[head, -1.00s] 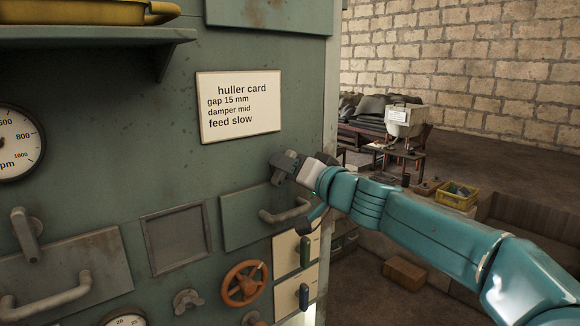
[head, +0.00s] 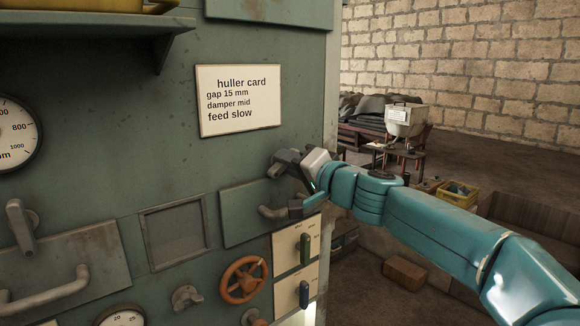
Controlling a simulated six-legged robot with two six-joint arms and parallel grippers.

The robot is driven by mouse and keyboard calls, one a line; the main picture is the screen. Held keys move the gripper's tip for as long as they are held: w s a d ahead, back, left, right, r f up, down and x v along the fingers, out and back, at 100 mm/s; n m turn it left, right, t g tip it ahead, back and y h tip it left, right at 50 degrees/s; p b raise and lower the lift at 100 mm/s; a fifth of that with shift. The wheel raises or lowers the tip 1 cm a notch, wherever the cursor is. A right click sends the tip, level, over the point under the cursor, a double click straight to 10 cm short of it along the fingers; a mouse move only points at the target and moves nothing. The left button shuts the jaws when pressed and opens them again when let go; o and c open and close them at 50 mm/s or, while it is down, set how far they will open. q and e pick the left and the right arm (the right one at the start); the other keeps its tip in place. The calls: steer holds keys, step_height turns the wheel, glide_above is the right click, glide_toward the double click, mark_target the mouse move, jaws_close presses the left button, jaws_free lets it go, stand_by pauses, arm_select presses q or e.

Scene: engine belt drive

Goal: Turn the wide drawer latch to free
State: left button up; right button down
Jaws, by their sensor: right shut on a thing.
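A grey drawer latch (head: 285,157) sits on the green machine wall above the right-hand drawer front (head: 234,213). My right gripper (head: 291,168) is shut on this latch, and its fingers partly hide it, so its exact angle is hard to read. The drawer's bar handle (head: 268,212) is just below the gripper, partly covered by it. A second latch (head: 22,228) hangs nearly straight down over the left drawer front (head: 100,250), which runs off the left edge. My left gripper is out of view.
The huller card (head: 238,100) is above the gripper. Below are a panel with green and blue levers (head: 304,248), an orange handwheel (head: 243,280) and a grey knob (head: 186,298). A shelf (head: 90,30) juts out at upper left. The room is open right of the machine's edge.

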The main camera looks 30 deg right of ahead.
steer(key=m, duration=0.6)
steer(key=shift+f+b, duration=0.2)
steer(key=shift+b, duration=0.15)
steer(key=shift+m, duration=0.3)
steer(key=c, duration=1.1)
jaws_free()
steer(key=shift+o, duration=0.2)
